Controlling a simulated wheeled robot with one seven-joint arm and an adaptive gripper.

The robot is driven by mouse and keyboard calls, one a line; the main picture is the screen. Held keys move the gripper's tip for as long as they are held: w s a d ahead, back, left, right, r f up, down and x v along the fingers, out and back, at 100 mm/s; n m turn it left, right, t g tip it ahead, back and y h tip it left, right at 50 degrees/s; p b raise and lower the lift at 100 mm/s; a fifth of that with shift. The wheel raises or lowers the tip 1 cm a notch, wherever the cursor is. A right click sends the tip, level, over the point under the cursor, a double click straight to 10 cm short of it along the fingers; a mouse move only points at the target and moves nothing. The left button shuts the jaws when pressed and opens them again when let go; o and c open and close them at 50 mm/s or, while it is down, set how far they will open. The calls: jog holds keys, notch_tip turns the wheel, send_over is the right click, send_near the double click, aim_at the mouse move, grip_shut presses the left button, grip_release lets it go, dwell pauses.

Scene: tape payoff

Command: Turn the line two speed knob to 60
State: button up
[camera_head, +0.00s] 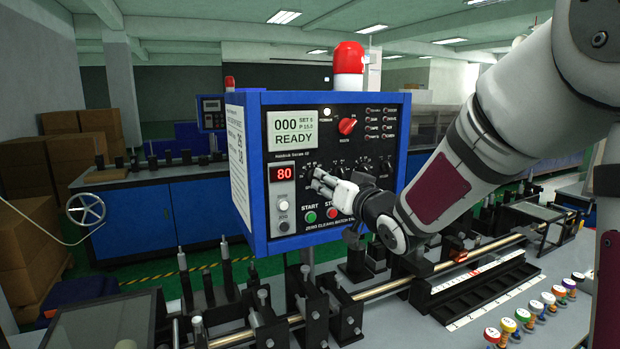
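The blue control box (250,170) faces me with a dark front panel. A red number display (283,172) on it reads 80. A row of small dark knobs with pale scale marks (364,167) runs across the panel's middle. Their labels are too small to read, so I cannot tell which is the line two speed knob. My gripper (319,180) is in front of the panel, at the left end of this row, and hides part of it. Its fingers point left at the panel. I cannot tell whether they touch or hold a knob.
A red selector knob (347,126) and a screen reading READY (293,132) are above. A green START button (311,217) and a red STOP button (332,213) are just below my gripper. Metal rods and clamps (310,310) stand below the box. Coloured-lid jars (508,325) stand at right.

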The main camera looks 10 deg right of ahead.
jog(key=w, duration=0.2)
jog(key=w+a, duration=0.1)
jog(key=w, duration=0.2)
grip_shut()
